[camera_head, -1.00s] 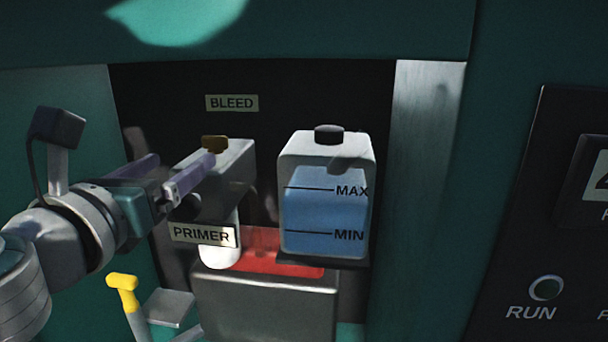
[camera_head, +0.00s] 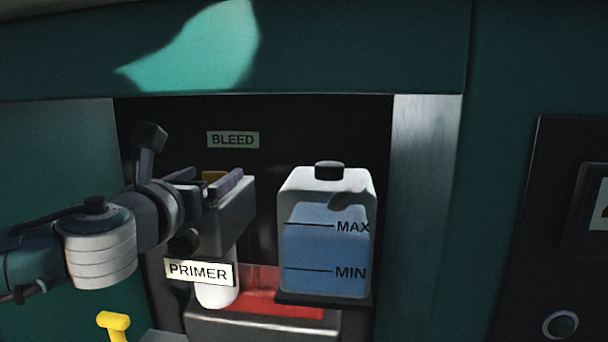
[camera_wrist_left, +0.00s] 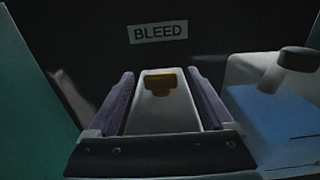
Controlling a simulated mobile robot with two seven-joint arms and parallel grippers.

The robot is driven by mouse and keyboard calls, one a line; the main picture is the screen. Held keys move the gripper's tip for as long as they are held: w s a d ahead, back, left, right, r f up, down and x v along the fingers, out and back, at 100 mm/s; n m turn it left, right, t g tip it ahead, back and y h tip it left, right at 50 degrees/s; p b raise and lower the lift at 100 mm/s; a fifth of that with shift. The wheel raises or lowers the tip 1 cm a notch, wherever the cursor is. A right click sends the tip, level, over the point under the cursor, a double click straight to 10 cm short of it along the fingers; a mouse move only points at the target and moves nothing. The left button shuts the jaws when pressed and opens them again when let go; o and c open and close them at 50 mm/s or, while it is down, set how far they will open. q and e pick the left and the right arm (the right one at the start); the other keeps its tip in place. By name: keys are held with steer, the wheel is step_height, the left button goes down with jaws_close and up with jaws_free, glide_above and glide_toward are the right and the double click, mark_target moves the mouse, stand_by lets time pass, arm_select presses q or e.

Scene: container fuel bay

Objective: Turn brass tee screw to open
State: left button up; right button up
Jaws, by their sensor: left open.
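The brass tee screw (camera_head: 214,176) stands on top of the grey primer housing (camera_head: 236,204), under the BLEED label (camera_head: 233,139). In the left wrist view the brass tee screw (camera_wrist_left: 159,80) shows its crossbar lying left to right. My left gripper (camera_head: 207,184) is open, with purple fingers on either side of the screw in the head view. In the left wrist view the gripper (camera_wrist_left: 160,95) has a wide gap, and the screw appears between the fingers near their tips, apart from both. My right gripper is not in view.
A bottle of blue liquid (camera_head: 322,240) with a black cap stands right of the housing. The PRIMER label (camera_head: 199,272) and a red tray (camera_head: 283,305) are below. A yellow handle (camera_head: 113,322) is at lower left. A metal post (camera_head: 425,190) bounds the bay's right side.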

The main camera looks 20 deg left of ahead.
arm_select(q)
steer(key=shift+c, duration=0.2)
jaws_close()
stand_by(0.4)
